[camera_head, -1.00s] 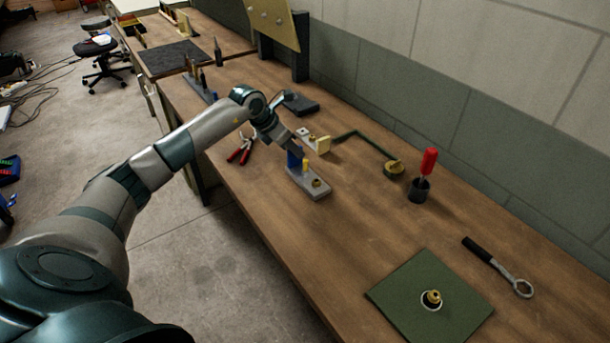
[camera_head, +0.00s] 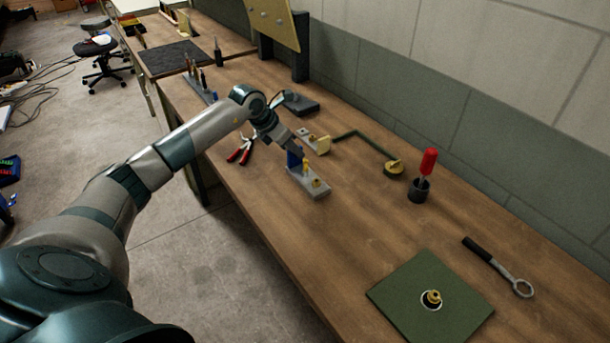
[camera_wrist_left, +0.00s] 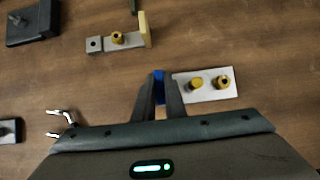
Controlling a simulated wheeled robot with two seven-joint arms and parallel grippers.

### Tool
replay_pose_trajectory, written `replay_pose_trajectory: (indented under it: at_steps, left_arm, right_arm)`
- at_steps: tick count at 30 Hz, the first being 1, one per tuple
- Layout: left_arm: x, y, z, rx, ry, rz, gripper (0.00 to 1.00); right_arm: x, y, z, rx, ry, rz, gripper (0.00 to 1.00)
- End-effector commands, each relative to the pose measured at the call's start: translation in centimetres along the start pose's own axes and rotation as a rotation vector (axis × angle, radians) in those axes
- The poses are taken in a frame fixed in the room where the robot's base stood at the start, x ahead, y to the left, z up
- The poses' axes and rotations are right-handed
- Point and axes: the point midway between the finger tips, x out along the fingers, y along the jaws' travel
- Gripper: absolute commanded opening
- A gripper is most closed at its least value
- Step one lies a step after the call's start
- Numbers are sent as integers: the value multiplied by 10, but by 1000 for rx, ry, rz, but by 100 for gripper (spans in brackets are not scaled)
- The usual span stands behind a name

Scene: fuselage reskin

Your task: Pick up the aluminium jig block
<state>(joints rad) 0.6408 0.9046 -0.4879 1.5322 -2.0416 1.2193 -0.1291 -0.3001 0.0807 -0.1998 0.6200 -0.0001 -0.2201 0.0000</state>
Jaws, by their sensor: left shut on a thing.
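The aluminium jig block (camera_head: 318,190) is a light grey bar with brass bushings on top and a blue piece at its far left end. It is near the middle of the wooden bench. My left gripper (camera_head: 297,152) reaches down to that end and is shut on the blue piece. In the left wrist view, the block (camera_wrist_left: 222,92) extends right from the fingers (camera_wrist_left: 158,92), with the blue piece between them. I cannot tell whether the block touches the bench. My right gripper is out of view.
Just behind is a grey bracket (camera_head: 308,137) with a brass bushing and cream end plate. Red-handled pliers (camera_head: 241,150) lie left of it. A dark green bent rod (camera_head: 360,140), a red screwdriver in a holder (camera_head: 418,191), a wrench (camera_head: 495,265) and a green plate (camera_head: 405,289) lie rightward.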

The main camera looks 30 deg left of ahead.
Motion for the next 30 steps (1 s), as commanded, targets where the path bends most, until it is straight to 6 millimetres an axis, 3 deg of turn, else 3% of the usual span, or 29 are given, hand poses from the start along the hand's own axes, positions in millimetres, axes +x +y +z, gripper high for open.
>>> replay_pose_trajectory:
  at_steps: [19,30]
  left_arm:
    - [-3,0,3,0,-3,1,0]
    - [-30,1,20,0,-3,1,0]
  right_arm:
    - [-2,-2,-1,1,1,-2,33]
    - [-17,-1,-2,0,1,-2,33]
